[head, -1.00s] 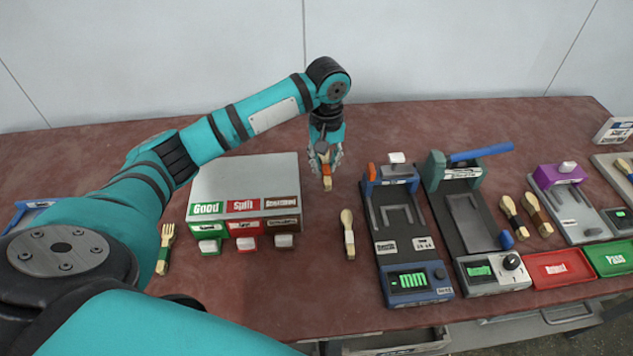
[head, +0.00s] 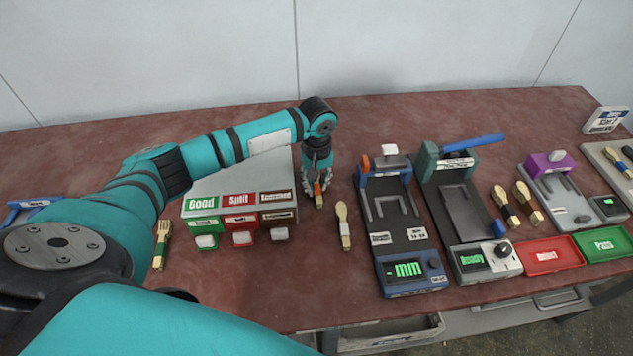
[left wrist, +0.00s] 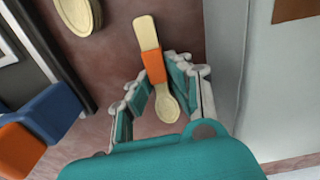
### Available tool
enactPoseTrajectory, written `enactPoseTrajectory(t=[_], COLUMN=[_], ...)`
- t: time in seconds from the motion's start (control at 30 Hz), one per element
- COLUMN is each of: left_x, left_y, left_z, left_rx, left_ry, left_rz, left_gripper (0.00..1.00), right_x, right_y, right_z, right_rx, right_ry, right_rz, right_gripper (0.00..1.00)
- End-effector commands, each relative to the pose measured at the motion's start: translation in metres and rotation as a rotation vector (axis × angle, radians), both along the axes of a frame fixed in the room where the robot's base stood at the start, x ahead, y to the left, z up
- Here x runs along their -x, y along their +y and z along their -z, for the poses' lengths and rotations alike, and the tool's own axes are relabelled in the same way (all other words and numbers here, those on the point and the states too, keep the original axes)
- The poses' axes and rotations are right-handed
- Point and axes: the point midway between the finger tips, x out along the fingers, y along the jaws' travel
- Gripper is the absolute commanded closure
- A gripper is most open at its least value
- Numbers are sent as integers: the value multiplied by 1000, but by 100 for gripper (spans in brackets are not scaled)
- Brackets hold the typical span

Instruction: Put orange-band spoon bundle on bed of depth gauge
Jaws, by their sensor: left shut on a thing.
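My left gripper (head: 317,185) is shut on the orange-band spoon bundle (head: 319,196), behind the loose spoon and right of the sorting box. In the left wrist view the bundle's orange band (left wrist: 154,66) sits between the fingers of my left gripper (left wrist: 158,88), with the spoon bowl toward the palm. Its height above the table is hard to tell. A blue-framed gauge (head: 409,270) with a green "mm" display stands to the right; its dark bed (head: 400,236) looks empty. Its name label is too small to read. My right gripper is not in view.
A green-framed press (head: 478,228) with a blue lever stands right of the blue gauge. Dark-banded bundles (head: 505,206), a purple-topped device (head: 550,168), red (head: 552,257) and green trays (head: 609,246) are farther right.

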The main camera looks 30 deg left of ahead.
Motion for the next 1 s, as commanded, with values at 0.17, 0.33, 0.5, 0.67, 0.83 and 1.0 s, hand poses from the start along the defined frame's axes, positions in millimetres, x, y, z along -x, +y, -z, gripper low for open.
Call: enactPoseTrajectory(t=[0.17,0.33,0.5,0.67,0.83,1.0], left_x=[0,0,0,0,-1,-1], left_y=[0,0,0,0,0,0], left_z=[3,3,3,-5,-36,-73], left_rx=[1,0,0,0,2,0], left_ry=[-1,0,0,-1,-4,-4], left_rz=[0,0,0,1,2,0], left_gripper=[76,60,60,60,60,60], right_x=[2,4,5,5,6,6], right_y=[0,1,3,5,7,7], right_z=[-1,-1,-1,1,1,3], right_rx=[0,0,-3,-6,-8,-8], right_ry=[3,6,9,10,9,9], right_rz=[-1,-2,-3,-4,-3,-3], right_gripper=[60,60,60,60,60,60])
